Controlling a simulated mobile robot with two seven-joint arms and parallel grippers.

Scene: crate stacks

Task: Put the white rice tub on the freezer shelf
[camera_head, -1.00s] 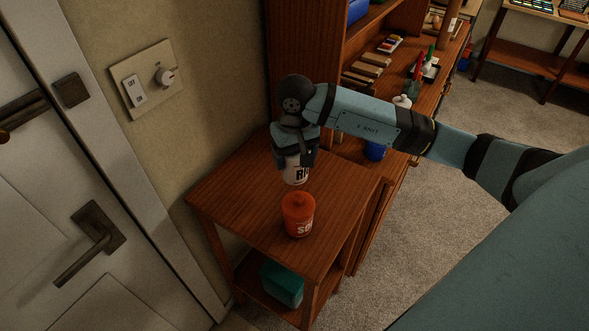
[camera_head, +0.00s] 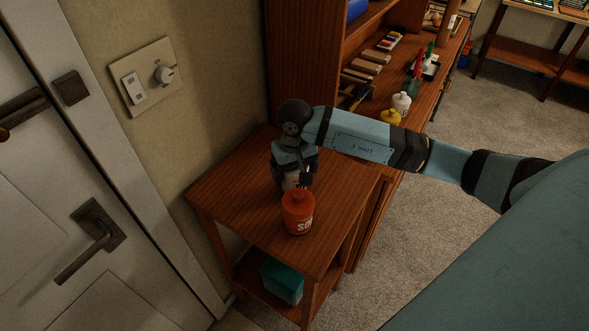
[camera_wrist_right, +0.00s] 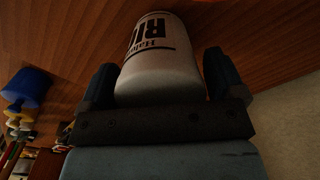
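The white rice tub (camera_wrist_right: 160,60) stands upright between the two fingers of my right gripper (camera_wrist_right: 160,80) in the right wrist view. Its dark lettering appears upside down there. The fingers lie close along both sides, and I cannot tell whether they press on it. In the head view my right gripper (camera_head: 292,180) points down over the small wooden table, with a strip of the white tub showing between its fingers. The tub's lower part is close to the table top, and its base is partly hidden. My left gripper is not in view. No freezer shelf is visible.
An orange tub (camera_head: 298,215) stands just in front of the rice tub on the wooden table (camera_head: 235,200). A teal box (camera_head: 282,283) sits on the table's lower shelf. A wooden bookcase (camera_head: 305,60) is behind, and a door (camera_head: 40,200) is at left.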

